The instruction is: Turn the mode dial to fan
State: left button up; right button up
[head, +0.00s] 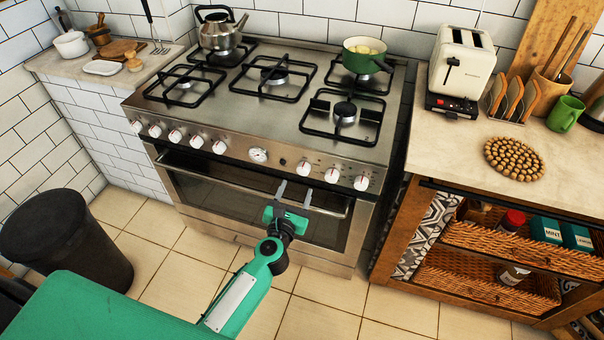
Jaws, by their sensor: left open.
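The steel stove (240,130) has a row of white knobs along its front panel. Three of them, with red marks, sit right of the round clock (258,155): a left knob (303,168), a middle knob (332,175) and a right knob (361,183). The labels are too small to read, so I cannot tell which is the mode dial. My left gripper (295,193) is open and empty, its two fingers pointing up toward the panel. In the picture it is just below the left and middle knobs, apparently apart from them. My right gripper is not in view.
The oven handle (220,176) runs across the door behind my left gripper. A green pot (358,62) and a steel kettle (219,35) stand on the hob. A wooden shelf unit with wicker drawers (510,240) is at right, a dark bin (65,245) at left.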

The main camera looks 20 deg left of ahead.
aim_at(303, 171)
pick_arm(q)
jog(key=w, duration=0.7)
jog(key=shift+a, duration=0.15)
jog(key=c, duration=1)
